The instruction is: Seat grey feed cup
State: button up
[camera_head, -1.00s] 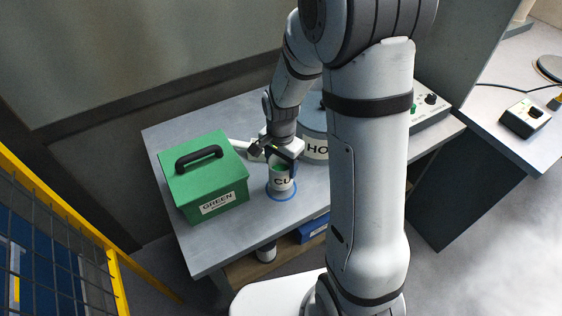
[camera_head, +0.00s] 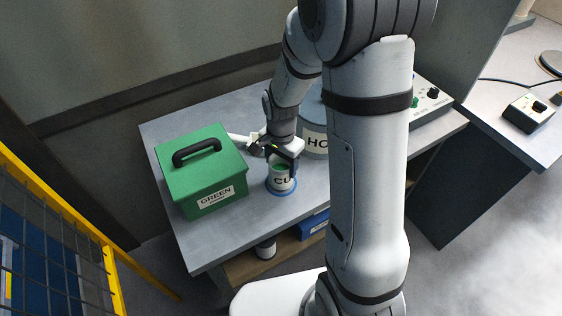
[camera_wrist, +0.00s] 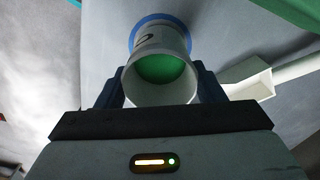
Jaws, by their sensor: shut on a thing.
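The grey feed cup (camera_head: 281,184) stands upright at the blue ring (camera_head: 284,194) on the grey table, its label partly showing "CU". Green feed shows inside it. My gripper (camera_head: 282,165) is shut on the cup, with dark fingers on either side near its rim. In the wrist view, the cup (camera_wrist: 160,88) is between the fingers, with its mouth facing the camera and the blue ring (camera_wrist: 160,19) around its far end. I cannot tell whether the cup base fully touches the table.
A green box (camera_head: 203,178) with a black handle stands left of the cup. A grey hopper (camera_head: 314,141) labelled "HO" stands behind right, partly hidden by my arm. A white scoop-like part (camera_wrist: 250,84) lies close beside the cup. The table front is clear.

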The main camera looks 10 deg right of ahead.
jog(key=shift+f, duration=0.1)
dwell(0.3)
jog(key=shift+f+b, duration=0.65)
jog(key=shift+b, duration=0.05)
jog(key=o, duration=1.1)
jog(key=shift+c, duration=0.2)
notch_tip(320, 180, up, 8)
jog(key=shift+f, duration=0.25)
jog(key=shift+r, duration=0.2)
